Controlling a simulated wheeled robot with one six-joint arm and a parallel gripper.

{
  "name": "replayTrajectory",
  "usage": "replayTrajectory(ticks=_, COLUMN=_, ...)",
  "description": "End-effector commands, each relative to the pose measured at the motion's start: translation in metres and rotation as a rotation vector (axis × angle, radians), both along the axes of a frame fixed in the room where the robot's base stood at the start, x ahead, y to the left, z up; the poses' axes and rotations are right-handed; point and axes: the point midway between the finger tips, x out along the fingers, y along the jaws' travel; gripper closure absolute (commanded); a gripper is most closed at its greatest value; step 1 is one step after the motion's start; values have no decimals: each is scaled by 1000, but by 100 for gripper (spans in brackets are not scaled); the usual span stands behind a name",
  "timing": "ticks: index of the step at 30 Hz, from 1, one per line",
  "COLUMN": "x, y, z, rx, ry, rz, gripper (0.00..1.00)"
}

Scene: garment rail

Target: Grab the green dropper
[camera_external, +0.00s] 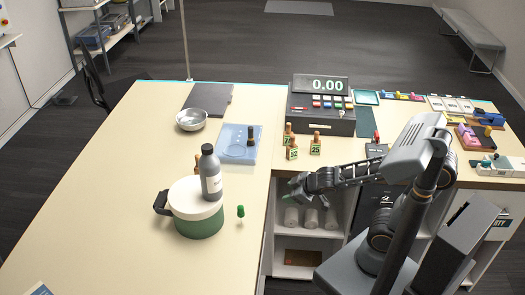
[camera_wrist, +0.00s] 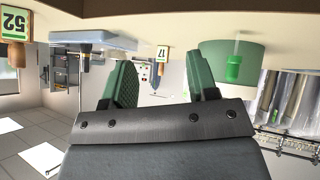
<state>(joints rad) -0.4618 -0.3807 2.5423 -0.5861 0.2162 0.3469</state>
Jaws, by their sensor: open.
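The small green dropper (camera_external: 241,212) stands upright on the table, just right of the green pot with a white lid (camera_external: 200,222). In the wrist view, which looks upside down, the dropper (camera_wrist: 234,68) shows in front of the pot (camera_wrist: 256,58). My gripper (camera_external: 293,185) is at the table's right part, to the right of and beyond the dropper, apart from it. In the wrist view, my gripper's green fingers (camera_wrist: 162,82) are spread with nothing between them. The dropper lies beyond the right-hand finger in that view.
Numbered tags (camera_external: 315,147) stand beyond my gripper, near a cash register (camera_external: 321,112). The tabletop (camera_external: 125,150) left of the pot is clear.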

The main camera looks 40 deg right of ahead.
Motion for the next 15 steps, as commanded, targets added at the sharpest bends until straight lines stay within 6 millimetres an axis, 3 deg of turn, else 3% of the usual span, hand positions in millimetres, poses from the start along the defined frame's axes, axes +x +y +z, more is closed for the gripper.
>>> replayTrajectory(ticks=3, x=1, y=43, z=8, rx=125, ry=-108, rz=161, gripper=46)
replayTrajectory(ticks=6, x=-2, y=66, z=20, rx=236, ry=-153, rz=255, gripper=46)
replayTrajectory(ticks=15, x=-12, y=97, z=41, rx=441, ry=-155, rz=347, gripper=46)
